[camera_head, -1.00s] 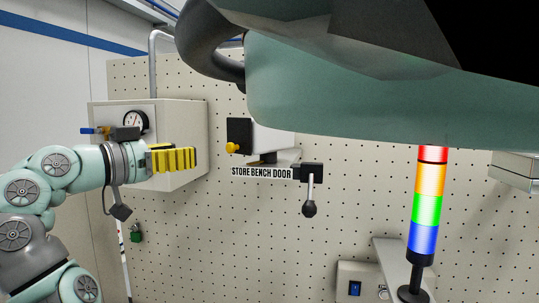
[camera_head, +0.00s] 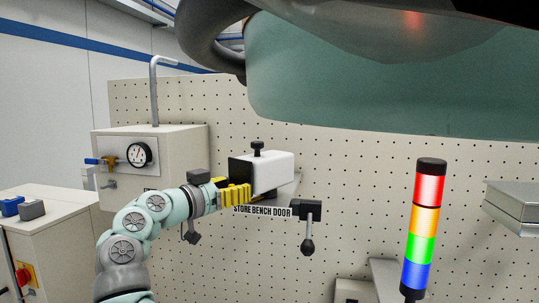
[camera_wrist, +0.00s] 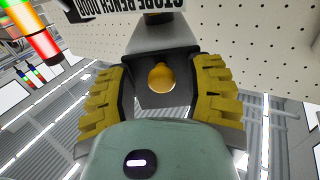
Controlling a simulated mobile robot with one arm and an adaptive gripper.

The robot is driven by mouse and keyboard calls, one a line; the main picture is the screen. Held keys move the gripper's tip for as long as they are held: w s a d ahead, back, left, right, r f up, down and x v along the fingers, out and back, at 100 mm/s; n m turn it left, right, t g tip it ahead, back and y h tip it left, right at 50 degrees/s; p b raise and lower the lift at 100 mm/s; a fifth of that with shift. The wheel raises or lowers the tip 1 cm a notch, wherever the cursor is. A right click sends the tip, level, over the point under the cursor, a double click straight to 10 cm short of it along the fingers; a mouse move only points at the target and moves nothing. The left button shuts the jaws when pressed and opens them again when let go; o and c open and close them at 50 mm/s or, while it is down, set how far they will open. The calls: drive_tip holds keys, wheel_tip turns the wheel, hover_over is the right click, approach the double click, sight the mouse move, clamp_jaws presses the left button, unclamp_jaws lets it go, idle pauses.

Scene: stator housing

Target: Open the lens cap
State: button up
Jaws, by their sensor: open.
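The white camera box (camera_head: 272,170) with a black front cap (camera_head: 240,168) is on a bracket at the pegboard. My gripper (camera_head: 236,194) has yellow ribbed fingers and is at the lower front of the cap in the head view. In the wrist view, a round yellow knob (camera_wrist: 161,77) sits between the fingers of my gripper (camera_wrist: 160,88), with gaps on both sides. The fingers are open and apart from the knob. In the head view the yellow knob is hidden behind my gripper.
The STORE BENCH DOOR sign (camera_head: 262,212) and a black-handled lever (camera_head: 308,230) are just below and right of the box. A gauge cabinet (camera_head: 165,165) stands left. A signal tower (camera_head: 428,215) stands right. The pegboard between lever and tower is clear.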

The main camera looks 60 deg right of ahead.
drive_tip(key=shift+o, duration=0.3)
drive_tip(key=shift+w, duration=0.1)
clamp_jaws()
